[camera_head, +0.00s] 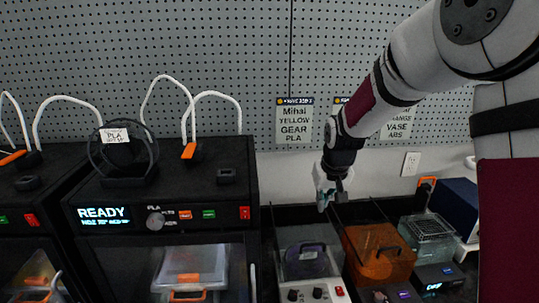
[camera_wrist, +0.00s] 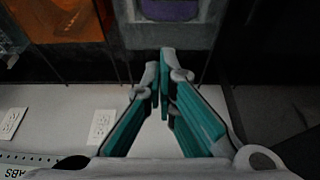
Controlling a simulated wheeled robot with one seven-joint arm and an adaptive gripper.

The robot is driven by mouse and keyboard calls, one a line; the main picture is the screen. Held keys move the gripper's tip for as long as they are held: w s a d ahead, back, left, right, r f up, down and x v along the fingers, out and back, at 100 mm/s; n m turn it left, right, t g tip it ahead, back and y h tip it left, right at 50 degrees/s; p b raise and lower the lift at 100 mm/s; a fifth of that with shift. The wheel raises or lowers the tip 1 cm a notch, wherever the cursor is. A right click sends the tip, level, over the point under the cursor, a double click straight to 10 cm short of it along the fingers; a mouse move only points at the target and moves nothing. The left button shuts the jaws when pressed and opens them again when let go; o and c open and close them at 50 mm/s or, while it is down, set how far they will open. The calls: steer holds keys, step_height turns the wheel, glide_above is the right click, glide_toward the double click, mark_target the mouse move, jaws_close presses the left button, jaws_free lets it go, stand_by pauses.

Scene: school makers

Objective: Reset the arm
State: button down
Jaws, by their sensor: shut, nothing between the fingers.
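My arm comes in from the upper right in the head view and bends down to my gripper (camera_head: 329,200). The gripper hangs in the air in front of the pegboard wall, near the bench with the lidded machines. In the wrist view my gripper (camera_wrist: 160,75) shows two teal-padded fingers with grey tips drawn together. Nothing is seen between them. In the head view the gripper is small and its fingertips are hard to make out.
Black printers with a READY screen (camera_head: 103,213) stand left. A grey machine with a purple part (camera_head: 308,254), an orange-lidded box (camera_head: 378,254) and a clear box (camera_head: 428,228) stand below and right. Signs (camera_head: 295,121) hang on the pegboard (camera_head: 240,50). An outlet (camera_head: 411,164) is right.

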steer(key=s+r, duration=1.3)
steer(key=s, duration=0.3)
steer(key=s+a+r+t, duration=0.1)
steer(key=s, duration=1.5)
steer(key=shift+s+r, duration=0.2)
steer(key=shift+r, duration=0.05)
steer(key=shift+a, duration=0.1)
